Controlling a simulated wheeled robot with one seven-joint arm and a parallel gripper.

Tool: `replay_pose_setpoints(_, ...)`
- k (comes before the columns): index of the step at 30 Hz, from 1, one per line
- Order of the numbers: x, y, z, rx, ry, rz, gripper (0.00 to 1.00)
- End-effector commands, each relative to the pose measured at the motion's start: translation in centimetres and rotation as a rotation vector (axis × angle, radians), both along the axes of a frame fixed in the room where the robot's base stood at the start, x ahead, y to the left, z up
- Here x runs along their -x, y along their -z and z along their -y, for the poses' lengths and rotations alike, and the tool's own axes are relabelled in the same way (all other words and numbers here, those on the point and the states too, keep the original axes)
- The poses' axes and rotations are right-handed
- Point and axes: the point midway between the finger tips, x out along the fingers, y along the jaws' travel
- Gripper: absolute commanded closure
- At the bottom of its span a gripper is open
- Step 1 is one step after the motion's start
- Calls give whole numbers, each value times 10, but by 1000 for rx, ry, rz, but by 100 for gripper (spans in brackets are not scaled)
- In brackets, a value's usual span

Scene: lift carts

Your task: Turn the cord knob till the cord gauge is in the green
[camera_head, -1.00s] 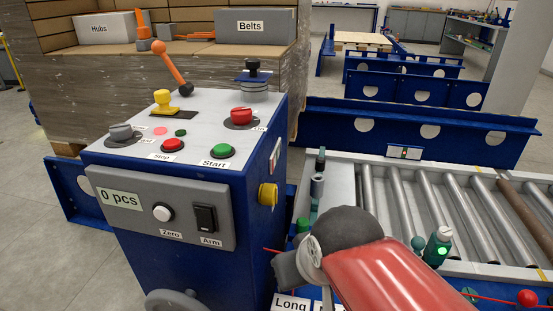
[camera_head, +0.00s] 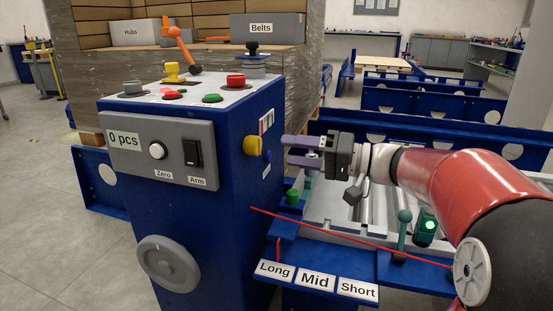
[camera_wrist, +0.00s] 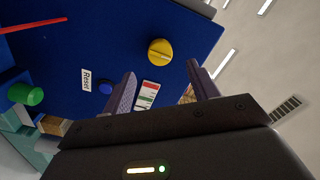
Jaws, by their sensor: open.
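The yellow cord knob (camera_head: 252,146) sticks out of the right side of the blue cabinet. It also shows in the wrist view (camera_wrist: 160,52), with a ridge across its face. The cord gauge (camera_head: 266,122) is a small banded strip beside the knob, and it shows in the wrist view (camera_wrist: 149,95) with white, red and green parts. Its reading is too small to tell. My gripper (camera_head: 286,150) is open and empty, to the right of the knob and pointing at it. In the wrist view its two fingers (camera_wrist: 161,69) are spread, apart from the knob.
A blue button (camera_wrist: 105,88) beside a Reset label and a green knob (camera_wrist: 26,94) are close by. A red cord (camera_head: 340,236) runs low below my arm. The Long, Mid and Short shelf (camera_head: 330,258) and the roller conveyor (camera_head: 330,206) lie below.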

Motion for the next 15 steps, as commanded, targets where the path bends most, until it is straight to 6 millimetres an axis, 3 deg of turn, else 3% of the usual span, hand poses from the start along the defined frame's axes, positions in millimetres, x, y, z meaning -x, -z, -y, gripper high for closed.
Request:
replay_pose_setpoints(9, -16, 0, -47, 1, -3, -3, 41)
replay_pose_setpoints(15, -23, 0, -66, 2, -1, -4, 41)
